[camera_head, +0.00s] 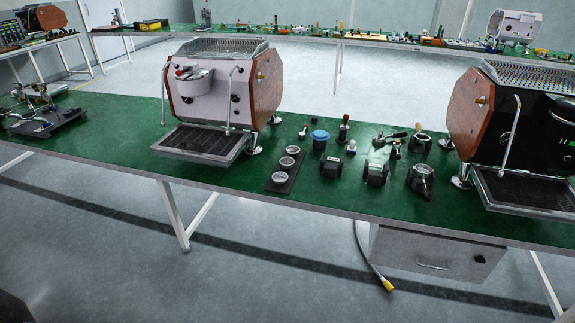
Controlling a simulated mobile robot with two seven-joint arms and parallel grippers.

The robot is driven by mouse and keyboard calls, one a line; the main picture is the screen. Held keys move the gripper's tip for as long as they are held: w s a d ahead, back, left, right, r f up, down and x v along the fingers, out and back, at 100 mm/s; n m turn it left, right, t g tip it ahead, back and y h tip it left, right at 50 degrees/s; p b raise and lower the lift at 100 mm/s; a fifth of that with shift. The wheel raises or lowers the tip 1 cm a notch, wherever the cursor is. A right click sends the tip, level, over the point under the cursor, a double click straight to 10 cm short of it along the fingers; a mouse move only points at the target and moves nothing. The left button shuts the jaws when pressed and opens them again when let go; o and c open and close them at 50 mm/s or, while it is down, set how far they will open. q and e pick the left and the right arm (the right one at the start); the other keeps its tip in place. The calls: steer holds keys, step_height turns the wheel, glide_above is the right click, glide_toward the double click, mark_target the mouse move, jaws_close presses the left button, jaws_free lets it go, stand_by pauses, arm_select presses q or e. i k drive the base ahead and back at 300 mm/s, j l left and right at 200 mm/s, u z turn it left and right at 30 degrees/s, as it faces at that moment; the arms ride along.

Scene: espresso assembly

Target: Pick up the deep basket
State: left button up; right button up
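Three round metal filter baskets sit in a row in a dark rectangular holder (271,185) near the front edge of the green table. They are the far basket (292,150), the middle basket (286,162) and the near basket (280,177). I cannot tell from their rims which one is the deep basket, as their lower parts are hidden in the holder. Neither of my grippers is in view.
A pink-and-wood espresso machine (222,95) stands left of the holder, and a black-and-wood one (530,130) stands at the right. Between them are a blue-topped round item (320,136), dark boxes (376,172) and portafilters (421,180).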

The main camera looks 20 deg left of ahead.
mark_target(286, 163)
steer(key=i+j, duration=0.2)
steer(key=i, duration=0.35)
steer(key=i+j, duration=0.15)
steer(key=i, duration=0.35)
steer(key=i+j, duration=0.2)
steer(key=i, duration=0.35)
steer(key=i+j, duration=0.15)
steer(key=i, duration=0.4)
steer(key=j+u, duration=0.05)
